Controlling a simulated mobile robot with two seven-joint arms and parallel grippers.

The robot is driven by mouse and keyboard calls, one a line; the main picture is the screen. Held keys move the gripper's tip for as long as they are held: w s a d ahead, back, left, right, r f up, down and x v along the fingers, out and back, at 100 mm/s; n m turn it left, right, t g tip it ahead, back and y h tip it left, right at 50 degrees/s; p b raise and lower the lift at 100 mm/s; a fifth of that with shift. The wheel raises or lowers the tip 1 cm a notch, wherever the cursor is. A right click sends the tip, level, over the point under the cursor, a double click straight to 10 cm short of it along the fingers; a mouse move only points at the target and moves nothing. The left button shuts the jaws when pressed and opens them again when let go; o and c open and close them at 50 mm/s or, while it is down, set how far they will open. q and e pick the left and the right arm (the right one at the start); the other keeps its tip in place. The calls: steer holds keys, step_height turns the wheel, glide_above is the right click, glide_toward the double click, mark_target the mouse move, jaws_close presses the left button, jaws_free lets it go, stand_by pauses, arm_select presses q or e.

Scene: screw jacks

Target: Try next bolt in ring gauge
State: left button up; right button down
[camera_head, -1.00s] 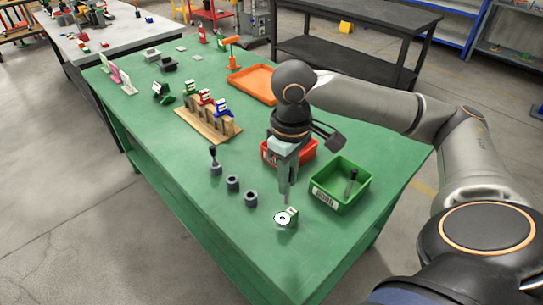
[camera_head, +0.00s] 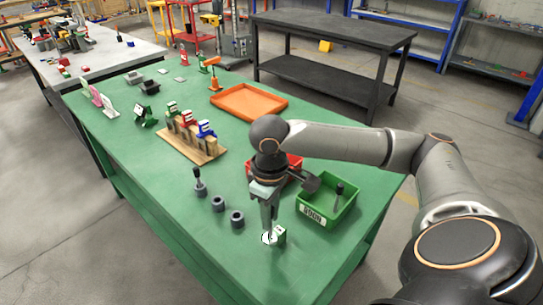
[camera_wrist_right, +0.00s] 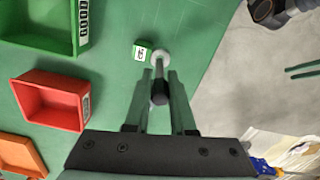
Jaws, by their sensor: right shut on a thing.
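My right gripper (camera_head: 269,228) points down over the ring gauge (camera_head: 267,239) near the table's front corner. In the right wrist view, the gripper (camera_wrist_right: 159,84) is shut on a bolt (camera_wrist_right: 159,92) with a black head and a grey shank. The shank's far end overlaps the pale ring gauge (camera_wrist_right: 162,56); I cannot tell whether it is inside the hole. A green-and-white tag (camera_wrist_right: 142,53) stands beside the ring. Another dark bolt (camera_head: 197,175) stands upright in a grey holder (camera_head: 200,190). Two more grey holders (camera_head: 218,204) (camera_head: 237,220) look empty. My left gripper is out of view.
A green bin (camera_head: 312,218) with a white label holds a dark bolt (camera_head: 339,192). A red bin (camera_head: 294,162) is partly hidden behind my right arm. An orange tray (camera_head: 250,101) and a wooden rack (camera_head: 183,145) stand farther back. The table's left front is clear.

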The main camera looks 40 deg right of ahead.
mark_target(270, 237)
steer(key=shift+f, duration=0.1)
stand_by(0.3)
steer(key=shift+f, duration=1.9)
steer(key=shift+f, duration=0.1)
step_height(270, 237, up, 5)
steer(key=p, duration=0.6)
steer(key=shift+f, duration=0.2)
steer(key=shift+r+p, duration=1)
steer(key=shift+p, duration=0.1)
